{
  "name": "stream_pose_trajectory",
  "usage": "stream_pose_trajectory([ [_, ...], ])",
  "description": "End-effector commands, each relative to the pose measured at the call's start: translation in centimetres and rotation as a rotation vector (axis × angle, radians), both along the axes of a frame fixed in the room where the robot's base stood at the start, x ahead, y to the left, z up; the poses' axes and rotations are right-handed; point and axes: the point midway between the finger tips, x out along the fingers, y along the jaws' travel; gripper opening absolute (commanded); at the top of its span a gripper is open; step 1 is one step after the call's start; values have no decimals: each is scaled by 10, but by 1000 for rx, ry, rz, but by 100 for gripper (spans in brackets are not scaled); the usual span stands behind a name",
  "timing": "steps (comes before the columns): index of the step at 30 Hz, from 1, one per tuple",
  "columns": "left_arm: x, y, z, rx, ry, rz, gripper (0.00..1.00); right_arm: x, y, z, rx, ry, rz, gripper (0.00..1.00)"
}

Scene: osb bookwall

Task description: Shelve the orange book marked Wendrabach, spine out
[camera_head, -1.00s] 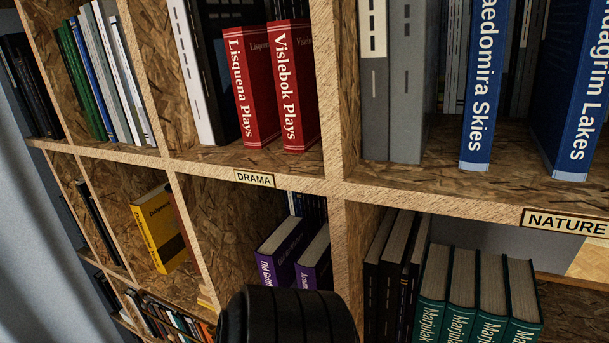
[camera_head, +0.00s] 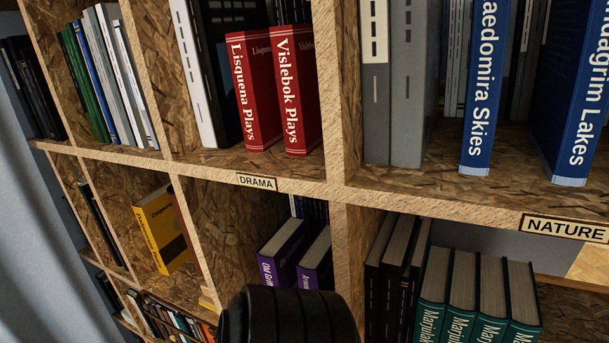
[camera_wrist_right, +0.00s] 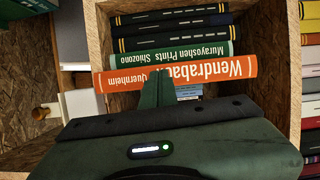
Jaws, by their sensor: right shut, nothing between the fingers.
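The orange book marked Wendrabach (camera_wrist_right: 215,71) is in a wooden shelf compartment in the right wrist view. Its spine faces the camera, with the lettering upside down in the picture. My left gripper is in neither view, and the orange book cannot be made out in the head view.
Black books (camera_wrist_right: 170,25) fill the compartment's far side. A compartment wall (camera_wrist_right: 287,60) stands close on the right. In the head view, red books (camera_head: 250,95) stand above the DRAMA label (camera_head: 257,182), and purple (camera_head: 285,248) and teal books (camera_head: 463,300) are below.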

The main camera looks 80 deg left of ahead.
Motion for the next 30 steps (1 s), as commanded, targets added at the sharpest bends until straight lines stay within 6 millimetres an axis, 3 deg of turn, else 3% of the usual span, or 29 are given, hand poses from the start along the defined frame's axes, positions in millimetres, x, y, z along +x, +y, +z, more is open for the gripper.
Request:
stream_pose_trajectory([
  [30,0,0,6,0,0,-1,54,12,17,0,-1,3,1,0],
])
